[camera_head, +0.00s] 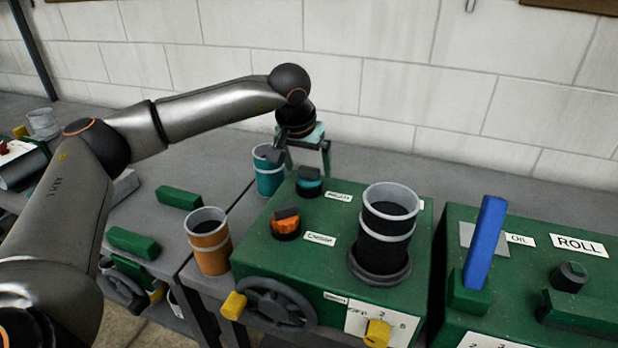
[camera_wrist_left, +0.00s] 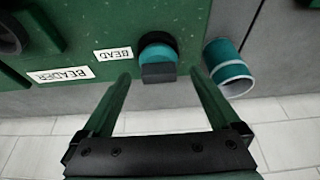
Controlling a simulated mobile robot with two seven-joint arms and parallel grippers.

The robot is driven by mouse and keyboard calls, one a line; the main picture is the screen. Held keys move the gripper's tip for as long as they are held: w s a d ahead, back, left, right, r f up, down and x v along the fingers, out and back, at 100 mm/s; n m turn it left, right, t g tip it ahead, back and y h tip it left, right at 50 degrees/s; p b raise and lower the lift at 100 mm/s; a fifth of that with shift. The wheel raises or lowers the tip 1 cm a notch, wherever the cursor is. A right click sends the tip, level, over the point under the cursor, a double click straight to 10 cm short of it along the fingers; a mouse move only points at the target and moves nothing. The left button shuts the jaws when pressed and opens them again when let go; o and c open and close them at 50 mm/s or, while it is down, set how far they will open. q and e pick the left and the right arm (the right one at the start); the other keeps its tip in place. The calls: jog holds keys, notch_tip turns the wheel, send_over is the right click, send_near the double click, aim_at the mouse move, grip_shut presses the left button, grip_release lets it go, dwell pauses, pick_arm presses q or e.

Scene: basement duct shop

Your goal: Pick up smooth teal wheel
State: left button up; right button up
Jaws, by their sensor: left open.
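The smooth teal wheel (camera_head: 311,187) sits on a dark round base on top of the green machine, with a dark grey block-shaped grip on it. In the left wrist view the teal wheel (camera_wrist_left: 157,56) shows beside the BEAD label, its grey grip towards me. My left gripper (camera_head: 304,166) is above the wheel, pointing down, open and empty. In the wrist view its two fingers (camera_wrist_left: 160,76) lie on either side of the grip, apart from it. My right gripper is not in view.
A teal cup (camera_head: 268,178) stands close behind the wheel, near one finger. An orange ridged wheel (camera_head: 286,226) is in front. A black banded cylinder (camera_head: 386,238) stands to the right, an orange cup (camera_head: 209,245) to the left. A white block wall (camera_head: 400,90) is behind.

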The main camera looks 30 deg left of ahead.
pick_arm(q)
jog(key=shift+x, duration=0.85)
jog(key=shift+c, duration=0.2)
grip_shut()
